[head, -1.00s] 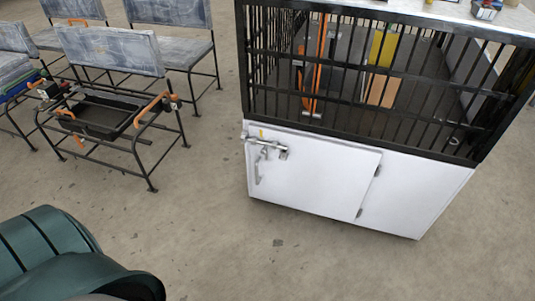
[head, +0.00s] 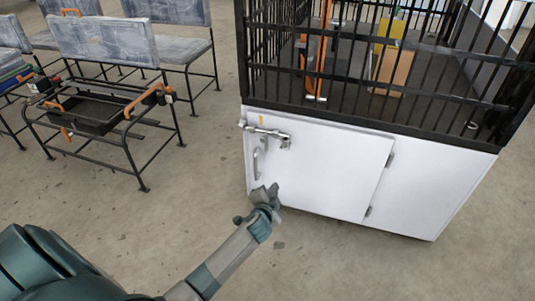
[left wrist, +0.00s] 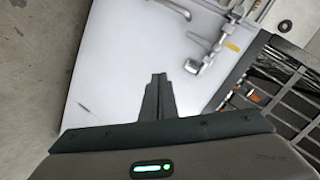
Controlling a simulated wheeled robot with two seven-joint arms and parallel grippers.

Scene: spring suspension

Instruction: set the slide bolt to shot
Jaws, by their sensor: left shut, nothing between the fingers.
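The slide bolt (head: 265,132) is a grey metal bar with fittings at the upper left corner of a white cabinet door (head: 325,165). In the left wrist view the bolt (left wrist: 215,52) lies to the right of my fingers, with a small yellow mark (left wrist: 232,46) beside it. My left gripper (head: 267,191) is in front of the door, below the bolt and apart from it. In the left wrist view its fingertips (left wrist: 158,78) are together and empty. I cannot tell how far the bolt is thrown. My right gripper is not in view.
A grey door handle (head: 257,161) sits just below the bolt, close to my left gripper. A black barred cage (head: 350,62) stands on top of the cabinet. Metal-framed chairs (head: 108,55) stand at the left.

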